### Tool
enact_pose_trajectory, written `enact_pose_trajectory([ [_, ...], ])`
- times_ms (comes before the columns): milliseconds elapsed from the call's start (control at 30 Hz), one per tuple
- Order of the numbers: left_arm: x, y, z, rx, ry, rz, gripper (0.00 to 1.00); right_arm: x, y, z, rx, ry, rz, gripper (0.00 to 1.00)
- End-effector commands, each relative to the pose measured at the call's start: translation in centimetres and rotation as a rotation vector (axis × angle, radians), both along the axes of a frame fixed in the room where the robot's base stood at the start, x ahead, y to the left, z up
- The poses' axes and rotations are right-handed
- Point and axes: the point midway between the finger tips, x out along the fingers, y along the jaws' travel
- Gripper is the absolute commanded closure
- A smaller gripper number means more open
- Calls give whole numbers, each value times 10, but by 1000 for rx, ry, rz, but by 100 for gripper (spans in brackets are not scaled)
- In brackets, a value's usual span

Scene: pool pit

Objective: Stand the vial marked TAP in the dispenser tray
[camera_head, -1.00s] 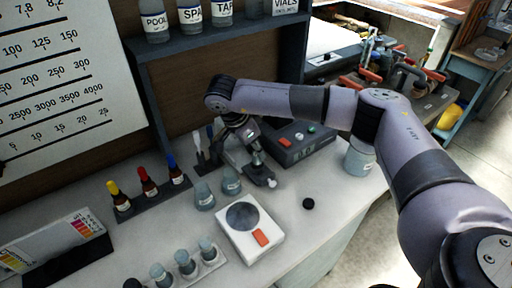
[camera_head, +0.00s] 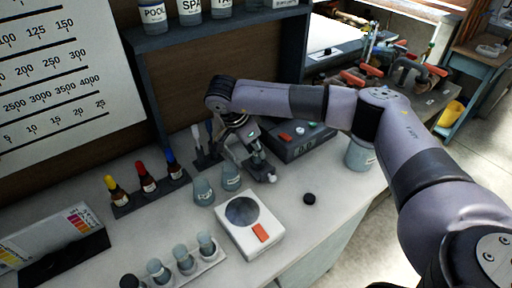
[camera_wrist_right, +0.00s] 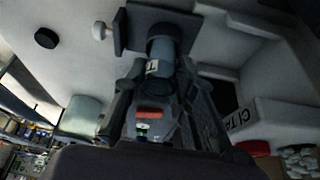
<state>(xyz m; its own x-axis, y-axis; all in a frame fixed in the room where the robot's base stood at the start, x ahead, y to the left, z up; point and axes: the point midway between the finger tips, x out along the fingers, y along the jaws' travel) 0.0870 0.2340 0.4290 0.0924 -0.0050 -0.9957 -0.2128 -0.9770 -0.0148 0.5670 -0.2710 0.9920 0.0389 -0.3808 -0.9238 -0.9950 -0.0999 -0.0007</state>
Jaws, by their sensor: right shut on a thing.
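My right gripper (camera_head: 256,162) is shut on a small grey-blue vial (camera_wrist_right: 164,48). In the right wrist view the vial shows between the fingers, with a white label partly turned away; only a letter like T can be read. The dark dispenser tray (camera_wrist_right: 130,38) with a white knob lies right at the vial's far end. In the head view the tray (camera_head: 262,175) sticks out in front of the dark dispenser box (camera_head: 305,140). The vial is upright over or on the tray; I cannot tell whether its base touches. My left gripper is not in view.
A white meter (camera_head: 263,242) and a black cap (camera_head: 310,198) lie in front of the tray. A rack holds several vials (camera_head: 183,258). Dropper bottles (camera_head: 147,178) stand farther left. A jar (camera_head: 360,154) stands at the right.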

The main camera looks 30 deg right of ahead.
Motion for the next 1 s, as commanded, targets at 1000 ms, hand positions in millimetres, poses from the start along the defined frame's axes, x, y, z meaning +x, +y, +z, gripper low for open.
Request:
enact_pose_trajectory([
  [1000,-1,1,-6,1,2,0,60,0,0,-8,0,0,0,97],
])
